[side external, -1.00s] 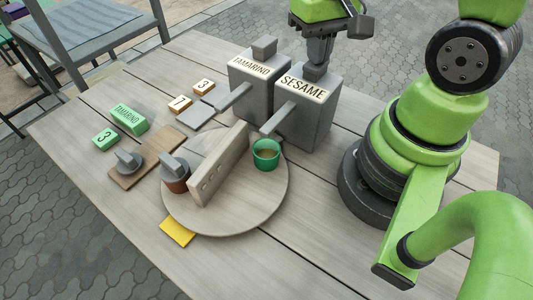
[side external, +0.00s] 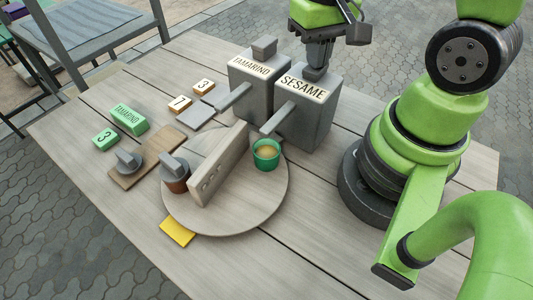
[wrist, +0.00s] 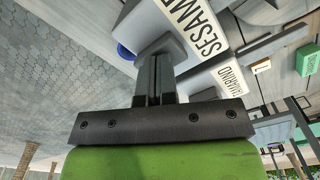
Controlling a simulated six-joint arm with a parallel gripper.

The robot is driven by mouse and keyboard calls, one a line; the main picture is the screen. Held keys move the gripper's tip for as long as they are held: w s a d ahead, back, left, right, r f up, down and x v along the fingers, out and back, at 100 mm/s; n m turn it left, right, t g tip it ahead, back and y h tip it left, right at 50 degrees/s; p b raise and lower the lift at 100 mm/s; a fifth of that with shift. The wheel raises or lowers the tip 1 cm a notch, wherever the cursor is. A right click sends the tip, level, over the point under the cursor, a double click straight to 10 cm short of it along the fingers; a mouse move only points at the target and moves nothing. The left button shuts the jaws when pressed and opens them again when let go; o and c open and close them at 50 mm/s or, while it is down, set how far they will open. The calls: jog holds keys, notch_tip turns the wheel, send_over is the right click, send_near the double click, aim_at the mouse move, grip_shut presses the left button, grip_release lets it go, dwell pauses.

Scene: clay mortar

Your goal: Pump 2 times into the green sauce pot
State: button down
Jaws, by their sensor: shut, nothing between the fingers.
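The green sauce pot (side external: 278,160) stands upright on the round wooden turntable (side external: 245,222), below the spout end of the grey SESAME dispenser (side external: 305,120). Tan sauce shows inside it. My gripper (side external: 316,72) is shut and empty, pointing down at the top of the SESAME dispenser. A dark pump head shows right under its fingertips; I cannot tell how far it is pressed. In the wrist view my gripper (wrist: 157,60) is over the SESAME box (wrist: 185,25). The grey TAMARIND dispenser (side external: 250,85) stands beside it, its pump head (side external: 264,48) raised.
A tall wooden divider (side external: 220,165) crosses the turntable. A brown pot with a grey lid (side external: 175,178) stands on its left. Green blocks (side external: 130,120), a board with another grey lid (side external: 128,162), small number blocks (side external: 180,103) and a yellow piece (side external: 178,232) lie left.

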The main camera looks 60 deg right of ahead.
jog(key=shift+r, duration=1.8)
notch_tip(320, 180, up, 5)
jog(key=s+a+r+n+t+y, duration=0.2)
jog(key=s+a+r+t, duration=0.3)
jog(key=a+r+t, duration=0.2)
jog(key=shift+a+r, duration=0.2)
jog(key=shift+a, duration=0.1)
